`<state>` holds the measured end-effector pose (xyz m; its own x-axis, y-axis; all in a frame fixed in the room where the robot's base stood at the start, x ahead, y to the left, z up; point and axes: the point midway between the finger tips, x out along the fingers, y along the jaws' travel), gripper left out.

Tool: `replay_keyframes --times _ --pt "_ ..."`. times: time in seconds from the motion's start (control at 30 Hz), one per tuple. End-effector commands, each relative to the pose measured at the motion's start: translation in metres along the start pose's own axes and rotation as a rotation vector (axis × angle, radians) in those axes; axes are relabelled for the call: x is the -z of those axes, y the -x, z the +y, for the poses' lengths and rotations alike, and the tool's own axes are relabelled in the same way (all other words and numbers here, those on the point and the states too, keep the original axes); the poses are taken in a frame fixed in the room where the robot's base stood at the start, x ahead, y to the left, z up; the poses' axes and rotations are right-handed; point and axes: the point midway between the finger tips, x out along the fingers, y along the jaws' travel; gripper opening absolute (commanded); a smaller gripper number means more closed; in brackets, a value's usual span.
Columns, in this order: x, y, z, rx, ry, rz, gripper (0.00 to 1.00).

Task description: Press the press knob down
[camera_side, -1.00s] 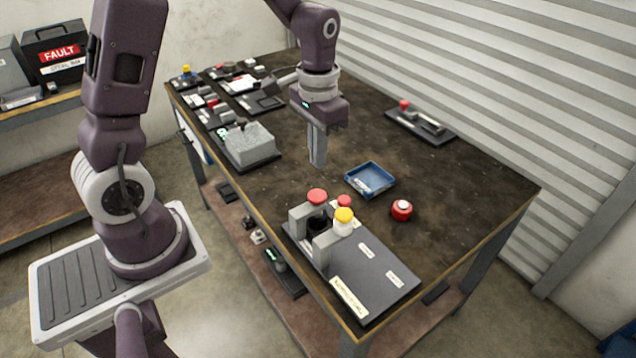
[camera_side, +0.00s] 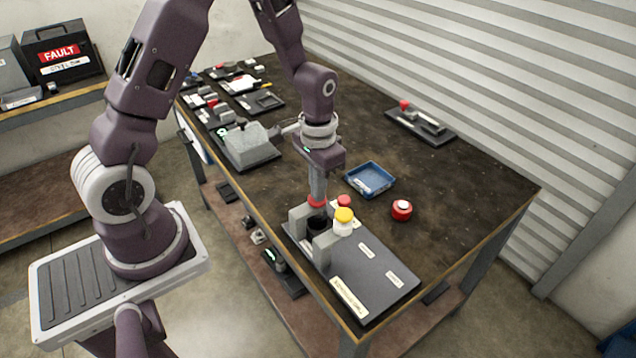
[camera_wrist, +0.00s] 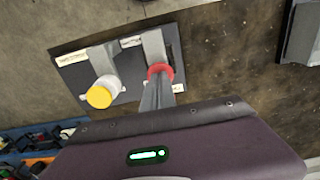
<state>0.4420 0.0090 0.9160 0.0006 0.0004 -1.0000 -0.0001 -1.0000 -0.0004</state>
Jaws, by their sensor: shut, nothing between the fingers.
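The red press knob (camera_side: 316,204) sits at the grey uprights of a dark fixture plate (camera_side: 376,280) near the table's front corner. My gripper (camera_side: 318,194) is shut and empty, pointing down with its fingertips at the top of the knob. They appear to touch it, and they hide part of it. In the wrist view the closed fingers (camera_wrist: 157,86) overlap the red knob (camera_wrist: 160,71). I cannot tell how far down the knob sits.
A blue tray (camera_side: 370,179) and a round red-and-white piece (camera_side: 402,210) lie further right. A grey block (camera_side: 247,143) stands at left.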

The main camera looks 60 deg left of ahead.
Motion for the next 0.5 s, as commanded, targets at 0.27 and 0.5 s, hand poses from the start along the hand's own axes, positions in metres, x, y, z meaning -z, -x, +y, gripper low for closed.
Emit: replay_keyframes --times 0.27,0.5 --pt "-0.001 -0.008 0.000 -0.001 0.000 -0.004 0.00" --pt "0.000 0.012 0.000 0.000 0.000 0.004 0.00"
